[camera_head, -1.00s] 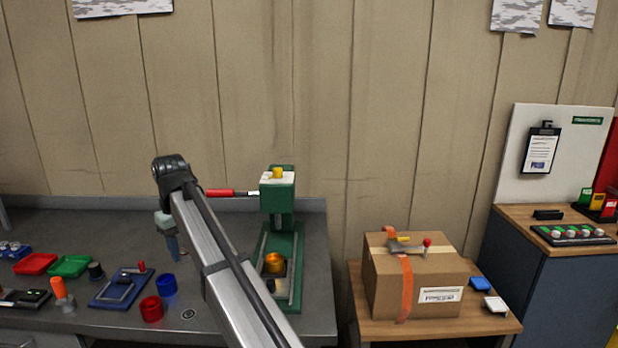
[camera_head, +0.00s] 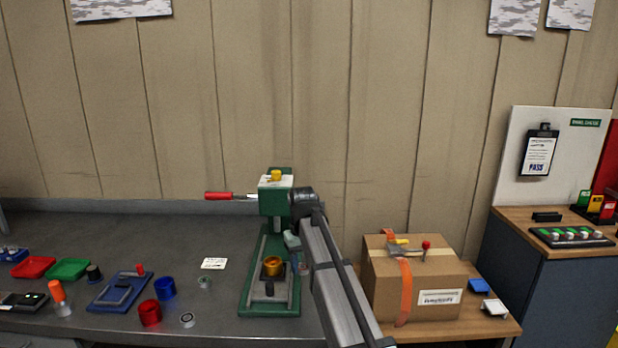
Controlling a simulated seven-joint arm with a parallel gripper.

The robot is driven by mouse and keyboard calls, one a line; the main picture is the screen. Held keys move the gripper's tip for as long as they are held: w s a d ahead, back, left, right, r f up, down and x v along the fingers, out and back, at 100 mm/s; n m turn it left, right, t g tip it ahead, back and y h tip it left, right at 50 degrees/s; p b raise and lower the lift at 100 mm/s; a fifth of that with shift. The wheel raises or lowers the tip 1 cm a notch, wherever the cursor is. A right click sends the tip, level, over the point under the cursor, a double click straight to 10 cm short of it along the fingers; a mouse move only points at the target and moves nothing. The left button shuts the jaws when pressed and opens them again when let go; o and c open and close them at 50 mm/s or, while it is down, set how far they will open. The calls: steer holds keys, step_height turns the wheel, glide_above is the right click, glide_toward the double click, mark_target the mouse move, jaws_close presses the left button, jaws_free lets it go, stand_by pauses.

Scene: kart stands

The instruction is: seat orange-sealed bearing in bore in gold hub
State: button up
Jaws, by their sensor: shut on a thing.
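The gold hub (camera_head: 272,265) sits on the bed of the green press (camera_head: 272,295), and its bore faces up. My gripper (camera_head: 297,264) is just right of the hub, at the press's right edge, pointing down. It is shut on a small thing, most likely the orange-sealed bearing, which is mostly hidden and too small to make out. Two loose rings lie on the bench left of the press: a greenish one (camera_head: 204,282) and a grey, dark-centred one (camera_head: 187,320). No orange seal can be made out on either.
The press head (camera_head: 276,198) with its red lever (camera_head: 218,195) stands behind the hub. A white card (camera_head: 214,263) lies left of it. Blue (camera_head: 165,288) and red (camera_head: 150,312) cups stand farther left. A cardboard box (camera_head: 415,290) stands to the right, behind my forearm.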

steer(key=s+d+f+m, duration=0.2)
steer(key=d+f, duration=0.3)
steer(key=d, duration=0.4)
steer(key=s+d+f+m, duration=0.1)
steer(key=d+f, duration=0.3)
steer(key=d, duration=0.5)
steer(key=s+d+f+m, duration=0.1)
steer(key=s+d+f, duration=0.35)
steer(key=s, duration=0.25)
steer(key=s+d+f+m, duration=0.1)
steer(key=s+d+f, duration=0.2)
steer(key=s+f, duration=0.35)
steer(key=w+a+r, duration=0.5)
steer(key=w+r, duration=0.1)
steer(key=w, duration=0.4)
steer(key=n, duration=0.6)
glide_toward(273, 263)
step_height(273, 263, down, 6)
steer(key=shift+f, duration=0.25)
steer(key=shift+f, duration=0.15)
